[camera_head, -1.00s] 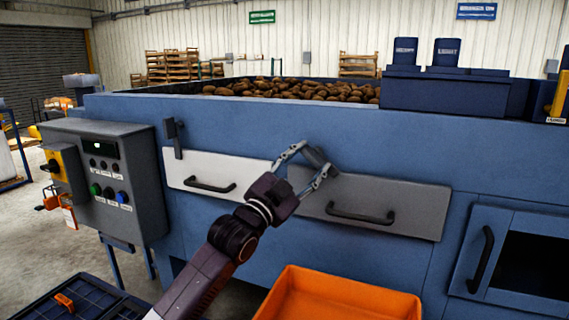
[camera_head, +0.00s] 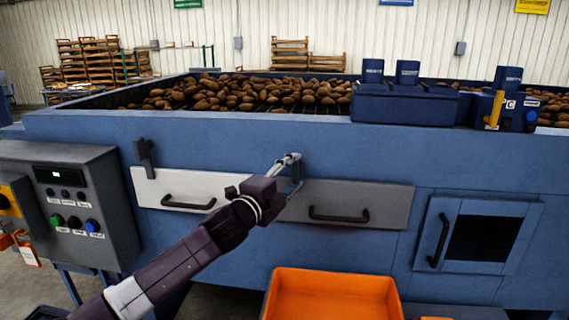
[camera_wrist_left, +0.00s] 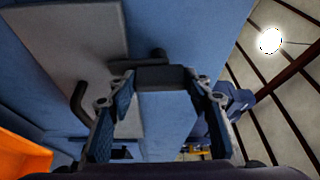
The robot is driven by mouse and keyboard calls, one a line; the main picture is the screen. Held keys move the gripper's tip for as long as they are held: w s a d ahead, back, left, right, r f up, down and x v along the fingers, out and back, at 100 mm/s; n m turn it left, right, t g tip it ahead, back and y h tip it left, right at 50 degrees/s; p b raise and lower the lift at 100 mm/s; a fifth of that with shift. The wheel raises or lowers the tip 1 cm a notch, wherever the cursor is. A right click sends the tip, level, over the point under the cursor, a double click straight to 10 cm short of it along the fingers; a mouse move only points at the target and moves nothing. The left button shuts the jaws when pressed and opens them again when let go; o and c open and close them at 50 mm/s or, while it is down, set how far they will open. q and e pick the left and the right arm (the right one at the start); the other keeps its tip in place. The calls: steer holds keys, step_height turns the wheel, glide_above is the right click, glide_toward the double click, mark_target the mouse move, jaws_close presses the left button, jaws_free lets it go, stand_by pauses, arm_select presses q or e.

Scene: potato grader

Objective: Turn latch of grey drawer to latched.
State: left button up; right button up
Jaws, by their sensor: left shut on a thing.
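The grey drawer (camera_head: 385,202) is closed flush in the blue machine front, with a black bar handle (camera_head: 338,215). Its dark latch (camera_wrist_left: 162,78) is at the drawer's upper left corner, mostly hidden by my gripper in the head view. My left gripper (camera_head: 289,161) is shut on this latch, with one finger on each side of it in the left wrist view (camera_wrist_left: 160,84). In the head view the latch looks about upright, though the fingers cover much of it. My right gripper is not in view.
A white drawer (camera_head: 165,190) with its own upright dark latch (camera_head: 144,157) is to the left. A control box (camera_head: 75,200) stands further left. An orange crate (camera_head: 332,279) sits below the grey drawer. A cabinet door with a handle (camera_head: 439,240) is at right.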

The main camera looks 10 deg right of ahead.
arm_select(q)
steer(key=shift+m+p, duration=0.4)
steer(key=shift+p, duration=0.1)
steer(key=shift+f, duration=0.1)
steer(key=o, duration=1.7)
steer(key=shift+d, duration=0.1)
steer(key=shift+s, duration=0.1)
steer(key=v, duration=1.2)
steer(key=shift+r, duration=0.3)
